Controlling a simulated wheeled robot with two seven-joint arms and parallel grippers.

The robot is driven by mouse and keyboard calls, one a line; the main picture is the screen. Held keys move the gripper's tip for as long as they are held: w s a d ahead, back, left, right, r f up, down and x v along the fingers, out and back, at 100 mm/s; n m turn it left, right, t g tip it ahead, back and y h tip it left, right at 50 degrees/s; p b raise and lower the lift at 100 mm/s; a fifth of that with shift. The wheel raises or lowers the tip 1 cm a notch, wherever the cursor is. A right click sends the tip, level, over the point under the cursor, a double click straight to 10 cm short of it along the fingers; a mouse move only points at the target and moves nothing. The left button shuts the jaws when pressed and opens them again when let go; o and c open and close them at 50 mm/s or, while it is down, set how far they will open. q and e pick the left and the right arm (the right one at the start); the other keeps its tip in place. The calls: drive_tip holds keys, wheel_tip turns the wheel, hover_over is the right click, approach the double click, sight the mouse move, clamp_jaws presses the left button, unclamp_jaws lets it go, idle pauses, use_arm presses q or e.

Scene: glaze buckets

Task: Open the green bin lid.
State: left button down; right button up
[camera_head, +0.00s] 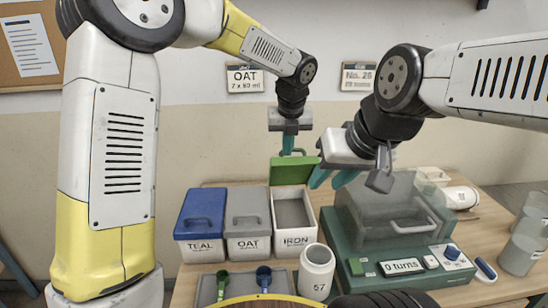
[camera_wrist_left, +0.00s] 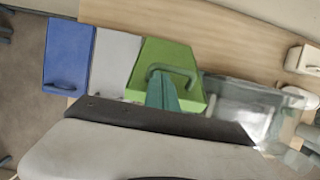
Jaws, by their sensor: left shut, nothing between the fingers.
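The green lid (camera_head: 292,170) stands raised at the back of the bin labelled IRON (camera_head: 292,218), whose grey inside is open to view. The lid also shows in the left wrist view (camera_wrist_left: 155,55), with its green handle (camera_wrist_left: 185,73). My left gripper (camera_head: 287,145) is shut and empty, behind the lid's upper edge. In the left wrist view its teal fingers (camera_wrist_left: 163,95) are together over the lid, by the handle; contact is unclear.
A blue-lidded TEAL bin (camera_head: 202,212) and a grey-lidded OAT bin (camera_head: 247,212) stand left of the open bin, both closed. A green machine with a clear cover (camera_head: 385,205) stands at right. A white jar (camera_head: 317,270) and a tray with scoops (camera_head: 208,288) are in front.

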use_arm(q)
drive_tip(key=w+r, duration=0.1)
drive_tip(key=w, duration=1.6)
drive_tip(key=shift+w+r, duration=0.3)
